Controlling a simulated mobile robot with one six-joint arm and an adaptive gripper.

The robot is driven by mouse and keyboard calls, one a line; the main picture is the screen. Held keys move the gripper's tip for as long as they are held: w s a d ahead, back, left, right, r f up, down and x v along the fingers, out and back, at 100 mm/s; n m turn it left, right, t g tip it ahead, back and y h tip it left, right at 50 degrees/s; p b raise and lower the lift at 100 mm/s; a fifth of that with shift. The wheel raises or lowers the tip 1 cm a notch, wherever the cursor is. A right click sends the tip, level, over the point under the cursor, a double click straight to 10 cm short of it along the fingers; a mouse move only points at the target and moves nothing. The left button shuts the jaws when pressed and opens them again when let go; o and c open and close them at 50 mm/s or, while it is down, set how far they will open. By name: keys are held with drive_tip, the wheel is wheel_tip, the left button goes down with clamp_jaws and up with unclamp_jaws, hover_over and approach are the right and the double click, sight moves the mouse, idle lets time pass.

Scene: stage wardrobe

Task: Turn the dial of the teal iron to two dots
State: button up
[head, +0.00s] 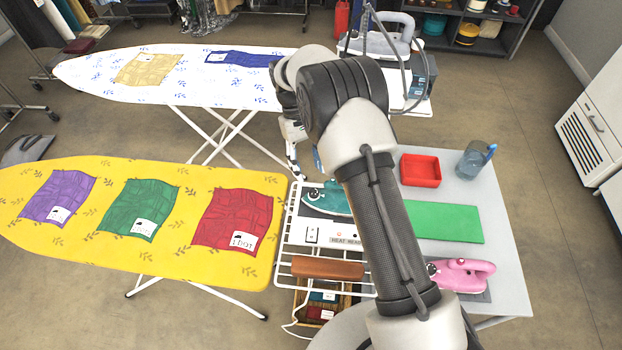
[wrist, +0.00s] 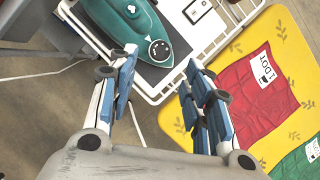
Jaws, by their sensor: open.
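The teal iron (head: 318,199) lies on a dark pad at the end of the white wire rack, partly hidden behind my arm in the head view. In the wrist view the teal iron (wrist: 125,18) is at the top, cut off by the frame edge. Its round black dial (wrist: 159,50) with pale marks faces the camera; I cannot read which setting it points to. My gripper (wrist: 160,62) is open and empty, its two fingers apart on either side of the dial in the picture. The gripper (head: 293,158) appears small beside the rack in the head view.
A yellow ironing board (head: 150,255) with purple, green and red cloths stands left; a white board (head: 90,75) stands behind. A pink iron (head: 462,274), red tray (head: 420,170), blue-grey jug (head: 472,160) and green mat (head: 445,222) are on the table right of my arm.

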drive_tip(key=v, duration=0.5)
drive_tip(key=shift+w+r, duration=0.1)
drive_tip(key=shift+r, duration=0.2)
drive_tip(key=s+d+r+m+t+y, duration=0.15)
drive_tip(key=s+d+r, duration=0.35)
drive_tip(key=r, duration=0.5)
drive_tip(key=s+d+r+m+t, duration=0.1)
drive_tip(key=s+d+r+t, duration=0.15)
drive_tip(key=s+r, duration=0.6)
drive_tip(key=s+d+r+m+t, duration=0.1)
drive_tip(key=s+d+t, duration=0.1)
drive_tip(key=s, duration=0.7)
drive_tip(key=s+d+r+m+t, duration=0.1)
drive_tip(key=s+d+t, duration=0.1)
drive_tip(key=s, duration=0.7)
drive_tip(key=shift+s+t, duration=0.3)
drive_tip(key=shift+t, duration=0.1)
